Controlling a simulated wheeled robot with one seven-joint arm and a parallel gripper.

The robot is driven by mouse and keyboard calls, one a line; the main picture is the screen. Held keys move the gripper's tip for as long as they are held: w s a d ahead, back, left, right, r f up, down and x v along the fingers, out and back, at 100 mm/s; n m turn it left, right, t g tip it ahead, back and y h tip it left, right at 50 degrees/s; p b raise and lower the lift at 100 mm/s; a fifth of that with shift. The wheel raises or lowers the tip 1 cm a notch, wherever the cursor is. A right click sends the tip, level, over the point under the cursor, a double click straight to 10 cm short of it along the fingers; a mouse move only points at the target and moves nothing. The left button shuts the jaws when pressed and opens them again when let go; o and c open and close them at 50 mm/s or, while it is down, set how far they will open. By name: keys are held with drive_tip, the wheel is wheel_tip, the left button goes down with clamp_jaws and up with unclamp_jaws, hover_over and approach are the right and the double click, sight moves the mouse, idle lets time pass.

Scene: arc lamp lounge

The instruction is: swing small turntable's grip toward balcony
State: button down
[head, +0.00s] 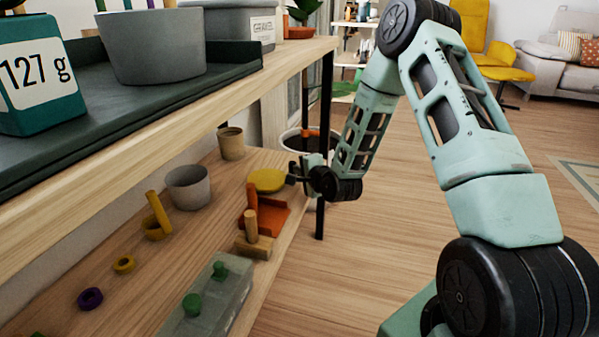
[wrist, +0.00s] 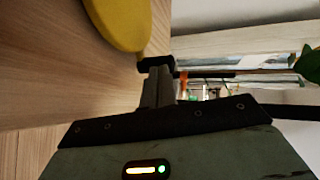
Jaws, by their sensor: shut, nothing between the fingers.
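A yellow disc (head: 267,180), which looks like the small turntable, sits near the right end of the lower wooden shelf. Its rounded edge (wrist: 122,22) fills the upper left of the wrist view. A small pale tip, perhaps its grip (wrist: 141,56), juts from that edge beside my fingertips. My gripper (head: 291,179) is at the disc's right side, reaching in low over the shelf's end. In the wrist view my fingers (wrist: 157,66) are shut with nothing between them, close to the tip. I cannot tell whether they touch it. I cannot make out the balcony.
An orange tray (head: 272,218) and a wooden peg block (head: 253,243) stand just in front of the disc. Grey (head: 188,187) and brown (head: 231,143) pots stand behind. The upper shelf (head: 170,125) overhangs at left, with a black post (head: 326,95) nearby. Open floor lies right.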

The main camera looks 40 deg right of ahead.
drive_tip(key=shift+d, duration=0.1)
drive_tip(key=n+y+p, duration=0.1)
drive_tip(key=w+d+n+y+p, duration=0.1)
drive_tip(key=shift+w+d+r+y+p, duration=0.15)
drive_tip(key=shift+w+r+y+p, duration=0.1)
drive_tip(key=shift+y+p, duration=0.15)
drive_tip(key=w+n+y+p, duration=0.1)
drive_tip(key=y+p, duration=0.1)
drive_tip(key=w+d+n+g+y+p, duration=0.1)
drive_tip(key=n+y+p, duration=0.1)
drive_tip(key=shift+w, duration=0.3)
drive_tip(key=shift+w+n+p, duration=0.35)
drive_tip(key=shift+n+p, duration=0.05)
drive_tip(key=shift+p, duration=0.1)
drive_tip(key=shift+w+f+p, duration=0.2)
drive_tip(key=shift+w+p, duration=1.1)
drive_tip(key=shift+w, duration=0.3)
